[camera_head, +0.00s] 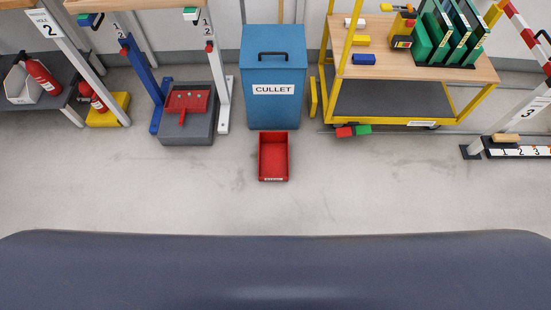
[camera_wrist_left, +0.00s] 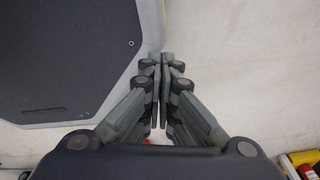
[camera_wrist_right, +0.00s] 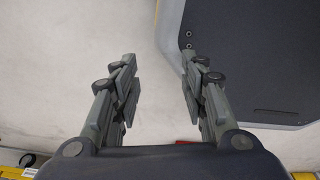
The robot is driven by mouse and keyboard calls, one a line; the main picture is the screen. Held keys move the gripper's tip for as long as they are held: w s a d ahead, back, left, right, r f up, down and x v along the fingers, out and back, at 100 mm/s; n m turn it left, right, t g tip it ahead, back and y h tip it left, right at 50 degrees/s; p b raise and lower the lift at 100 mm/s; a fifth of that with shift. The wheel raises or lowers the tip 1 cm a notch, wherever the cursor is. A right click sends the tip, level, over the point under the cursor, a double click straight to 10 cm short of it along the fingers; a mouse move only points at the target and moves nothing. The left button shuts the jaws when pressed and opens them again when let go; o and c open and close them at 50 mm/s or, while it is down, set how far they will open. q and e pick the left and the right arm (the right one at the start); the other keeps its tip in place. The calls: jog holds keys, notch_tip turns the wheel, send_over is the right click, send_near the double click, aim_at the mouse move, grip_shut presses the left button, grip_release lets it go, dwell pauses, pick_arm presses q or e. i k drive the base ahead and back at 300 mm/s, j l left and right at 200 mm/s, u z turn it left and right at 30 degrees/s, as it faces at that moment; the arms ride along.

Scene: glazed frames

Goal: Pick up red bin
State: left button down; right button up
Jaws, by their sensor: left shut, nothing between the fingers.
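The red bin (camera_head: 273,158) is an open-topped rectangular box with a small white label on its near side. It lies on the floor in front of the blue cullet box in the head view and looks empty. My left gripper (camera_wrist_left: 160,90) shows in the left wrist view with its fingers together and nothing between them. My right gripper (camera_wrist_right: 158,85) shows in the right wrist view with its fingers wide apart and empty. Neither gripper shows in the head view. A small red patch at the bottom of each wrist view is too little to identify.
The blue cullet box (camera_head: 275,85) stands behind the bin. A yellow-framed cart (camera_head: 400,100) is at the right, with red and green blocks (camera_head: 353,131) on the floor before it. A grey box with a red dustpan (camera_head: 187,103) is at the left. Grey floor around the bin's front is clear.

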aim_at(273, 154)
jog(key=z, duration=0.8)
jog(key=i+j+z, duration=0.1)
jog(key=j+z, duration=0.25)
jog(key=z, duration=0.15)
jog(key=j+z, duration=0.8)
jog(key=z, duration=0.2)
jog(key=k+j+z, duration=0.1)
jog(key=j+z, duration=0.25)
jog(key=z, duration=0.15)
